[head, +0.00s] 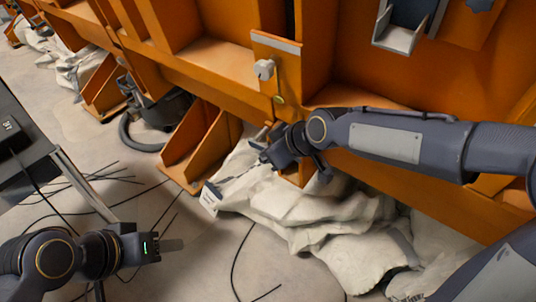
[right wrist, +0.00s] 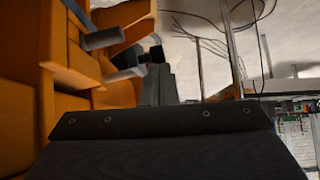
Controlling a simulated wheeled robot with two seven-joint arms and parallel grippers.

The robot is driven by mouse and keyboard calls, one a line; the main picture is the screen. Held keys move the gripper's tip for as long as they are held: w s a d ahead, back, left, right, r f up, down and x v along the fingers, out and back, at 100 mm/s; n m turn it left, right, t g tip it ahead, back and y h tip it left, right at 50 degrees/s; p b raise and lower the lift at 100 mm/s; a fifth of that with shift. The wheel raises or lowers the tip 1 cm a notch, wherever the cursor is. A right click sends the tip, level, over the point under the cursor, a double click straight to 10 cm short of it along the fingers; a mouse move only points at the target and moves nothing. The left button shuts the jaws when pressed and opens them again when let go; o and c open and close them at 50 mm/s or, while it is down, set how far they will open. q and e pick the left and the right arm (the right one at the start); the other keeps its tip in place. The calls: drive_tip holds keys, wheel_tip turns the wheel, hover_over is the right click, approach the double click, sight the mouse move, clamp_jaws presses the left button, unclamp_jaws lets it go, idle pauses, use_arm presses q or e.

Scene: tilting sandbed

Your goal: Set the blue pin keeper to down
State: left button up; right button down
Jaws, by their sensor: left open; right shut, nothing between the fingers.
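No part stands out clearly as the blue pin keeper. On the orange frame (head: 318,62) in the head view, an upright plate carries a pale grey knob (head: 264,69) with a small yellow-green tab (head: 279,99) below it. My right gripper (head: 266,155) is shut and empty, low beside the frame and below that plate. In the right wrist view, two blue-grey bars (right wrist: 104,38) stick out beside orange panels; I cannot tell what they are. My left gripper (head: 172,245) is open and empty above the floor at lower left, far from the frame.
White sacks (head: 300,212) lie under my right arm against the frame. An orange bracket (head: 200,145) juts out left of my right gripper. Black cables (head: 95,178) lie on the floor. A dark table (head: 25,135) stands at the left edge. A metal bracket (head: 398,38) is higher up.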

wheel_tip(320, 180, down, 6)
drive_tip(key=d+y+b, duration=0.1)
drive_tip(key=b, duration=1)
drive_tip(key=shift+d+t+b, duration=0.3)
drive_tip(key=shift+t, duration=0.1)
drive_tip(key=shift+w, duration=0.1)
